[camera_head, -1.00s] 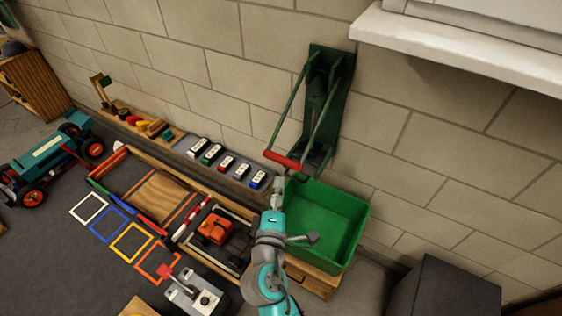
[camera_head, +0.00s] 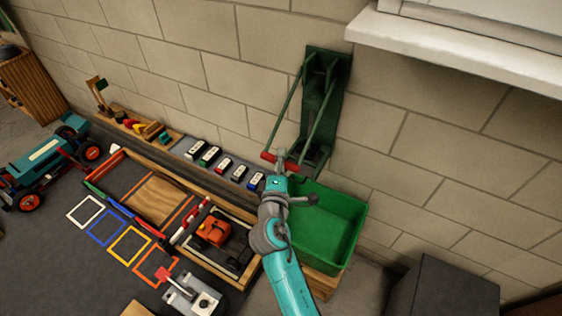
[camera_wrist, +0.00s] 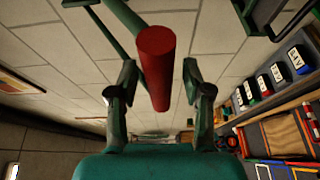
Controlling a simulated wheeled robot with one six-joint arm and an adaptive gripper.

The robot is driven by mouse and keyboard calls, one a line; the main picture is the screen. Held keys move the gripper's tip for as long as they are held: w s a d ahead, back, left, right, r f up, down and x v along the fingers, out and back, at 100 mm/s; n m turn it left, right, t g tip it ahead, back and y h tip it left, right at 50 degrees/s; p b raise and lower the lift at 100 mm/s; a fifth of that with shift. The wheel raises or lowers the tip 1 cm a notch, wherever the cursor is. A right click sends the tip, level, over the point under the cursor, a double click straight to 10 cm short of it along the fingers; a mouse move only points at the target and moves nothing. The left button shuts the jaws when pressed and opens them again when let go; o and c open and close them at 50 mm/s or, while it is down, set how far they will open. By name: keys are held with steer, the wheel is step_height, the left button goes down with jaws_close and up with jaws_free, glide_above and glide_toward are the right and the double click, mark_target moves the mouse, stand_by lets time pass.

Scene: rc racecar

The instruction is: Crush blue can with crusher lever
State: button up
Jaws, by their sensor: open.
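The green can crusher (camera_head: 324,105) is fixed to the block wall, its long lever arms slanting down to a red handle (camera_head: 267,157). In the wrist view the red handle (camera_wrist: 158,60) runs lengthwise between the two fingers of my open gripper (camera_wrist: 160,88), with gaps visible on both sides. I cannot make out a blue can; the crusher's lower part is partly hidden by the handle and my gripper.
A green bin (camera_head: 335,225) stands just right of my arm, below the crusher. A row of small coloured blocks with white labels (camera_head: 222,167) lies to the left. A wooden-framed tray (camera_head: 155,198) and an orange toy vehicle (camera_head: 214,231) are farther left. A white ledge (camera_head: 455,45) juts out upper right.

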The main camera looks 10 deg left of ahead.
jaws_close()
